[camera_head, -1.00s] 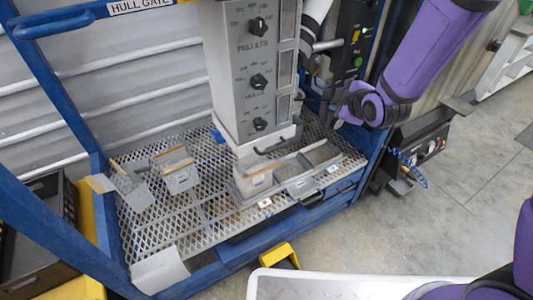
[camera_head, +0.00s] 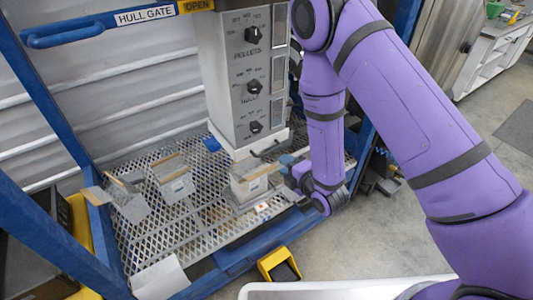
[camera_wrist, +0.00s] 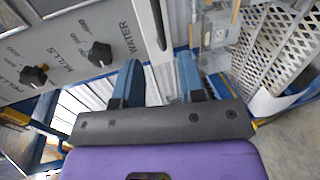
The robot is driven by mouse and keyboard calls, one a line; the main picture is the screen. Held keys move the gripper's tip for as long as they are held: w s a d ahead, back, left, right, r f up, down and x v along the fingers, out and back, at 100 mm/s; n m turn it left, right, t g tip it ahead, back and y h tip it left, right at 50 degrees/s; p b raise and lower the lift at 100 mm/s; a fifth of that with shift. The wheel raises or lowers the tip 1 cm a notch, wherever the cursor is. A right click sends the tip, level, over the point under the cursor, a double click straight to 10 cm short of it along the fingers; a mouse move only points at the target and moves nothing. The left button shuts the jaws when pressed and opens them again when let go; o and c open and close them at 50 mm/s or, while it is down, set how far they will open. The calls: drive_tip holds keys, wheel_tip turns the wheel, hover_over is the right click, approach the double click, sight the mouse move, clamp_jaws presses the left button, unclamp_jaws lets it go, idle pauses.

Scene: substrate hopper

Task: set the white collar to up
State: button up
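The white collar (camera_head: 240,151) sits around the foot of the grey hopper column (camera_head: 235,80), low and close above the mesh deck. A dark handle (camera_head: 266,150) shows on its front. In the wrist view, the collar appears as a pale strip (camera_wrist: 145,28) at the end of the knob panel, with a dark bar along it. My gripper (camera_head: 288,162) is right of the collar, low over the deck. In the wrist view its two blue fingers (camera_wrist: 160,84) are apart with nothing between them. The collar lies ahead of the fingertips, with no contact visible.
Several small bins stand on the mesh deck (camera_head: 150,235), one (camera_head: 250,182) just below the collar. Three knobs (camera_head: 254,86) are on the column. A yellow pedal (camera_head: 279,265) is on the floor.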

sight(268, 152)
drive_tip(key=x, duration=1)
drive_tip(key=shift+w, duration=0.15)
clamp_jaws()
